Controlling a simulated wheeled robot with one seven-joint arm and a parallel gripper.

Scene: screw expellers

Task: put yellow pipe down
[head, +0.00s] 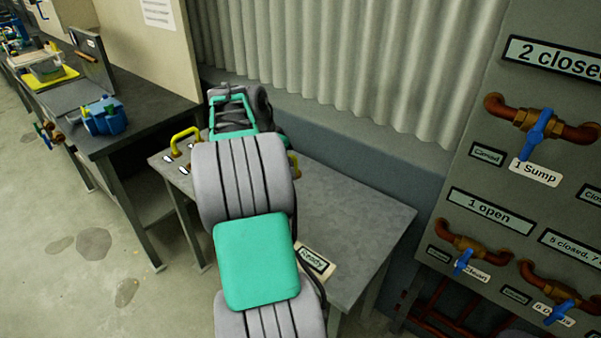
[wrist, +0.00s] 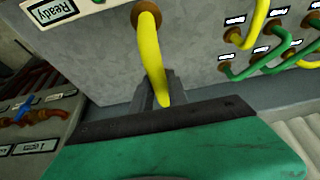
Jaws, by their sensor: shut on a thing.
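A yellow pipe (wrist: 152,60) runs through the middle of the wrist view, with its upper end at a round brown fitting (wrist: 147,18) on the grey surface. My gripper (wrist: 161,92) is shut on the pipe's lower part. In the head view my arm hides the fingers, and a bit of yellow and brown (head: 294,164) shows just right of the arm.
The grey table (head: 355,205) is bare on its right side. A "Ready" sign (head: 316,262) sits at its front edge. Other yellow and green pipes (wrist: 265,50) stand in fittings with white labels. A valve panel (head: 490,180) rises at right. A workbench (head: 140,125) stands at left.

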